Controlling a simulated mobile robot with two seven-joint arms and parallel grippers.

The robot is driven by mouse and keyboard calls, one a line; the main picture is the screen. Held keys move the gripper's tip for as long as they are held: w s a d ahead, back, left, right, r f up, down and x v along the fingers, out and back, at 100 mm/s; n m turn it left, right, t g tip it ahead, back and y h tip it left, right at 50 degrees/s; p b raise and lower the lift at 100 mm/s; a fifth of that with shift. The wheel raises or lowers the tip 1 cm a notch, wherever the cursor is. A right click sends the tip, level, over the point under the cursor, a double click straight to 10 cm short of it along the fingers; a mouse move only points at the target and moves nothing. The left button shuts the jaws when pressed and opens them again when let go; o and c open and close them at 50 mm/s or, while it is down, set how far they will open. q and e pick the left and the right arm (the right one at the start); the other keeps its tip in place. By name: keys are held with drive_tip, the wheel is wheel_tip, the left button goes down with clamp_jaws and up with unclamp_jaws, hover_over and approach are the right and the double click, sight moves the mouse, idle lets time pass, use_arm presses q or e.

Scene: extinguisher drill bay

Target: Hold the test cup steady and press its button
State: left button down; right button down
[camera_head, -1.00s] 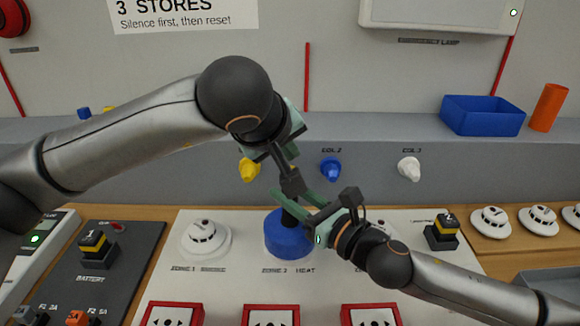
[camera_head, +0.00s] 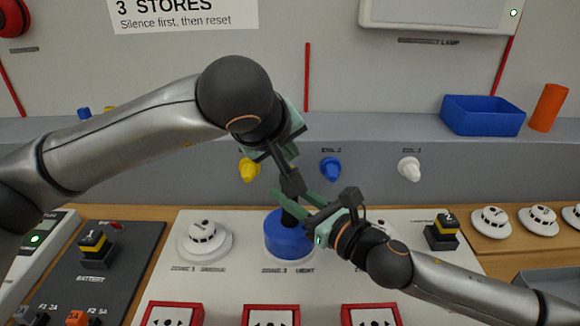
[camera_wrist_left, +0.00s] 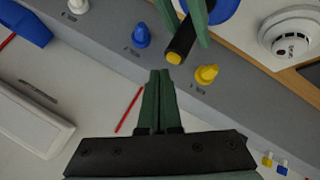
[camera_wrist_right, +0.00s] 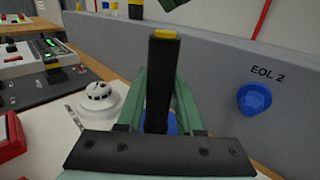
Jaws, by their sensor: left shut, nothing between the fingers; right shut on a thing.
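The test cup is a blue cup (camera_head: 288,240) with an upright black handle (camera_wrist_right: 158,85) and a yellow button (camera_wrist_right: 165,34) on the handle's top. It stands over the middle detector on the white panel. My right gripper (camera_head: 290,199) is shut around the black handle. My left gripper (camera_head: 286,168) comes down from above, shut and empty. In the left wrist view its closed fingertips (camera_wrist_left: 159,74) are close to the yellow button (camera_wrist_left: 174,58), with a small gap in that picture. In the head view the arms hide the button, so contact is unclear there.
A white smoke detector (camera_head: 204,238) sits left of the cup on the white panel (camera_head: 350,272). Yellow, blue (camera_head: 331,169) and white (camera_head: 409,168) knobs line the grey ledge behind. A blue bin (camera_head: 483,115) and orange cylinder (camera_head: 548,107) stand at the back right.

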idle(0.4)
use_arm(q)
drive_tip(key=shift+f, duration=0.45)
drive_tip(key=shift+f, duration=0.5)
idle(0.7)
drive_tip(key=shift+r, duration=0.9)
drive_tip(key=shift+r, duration=2.55)
use_arm(e)
drive_tip(key=shift+c, duration=2.4)
unclamp_jaws()
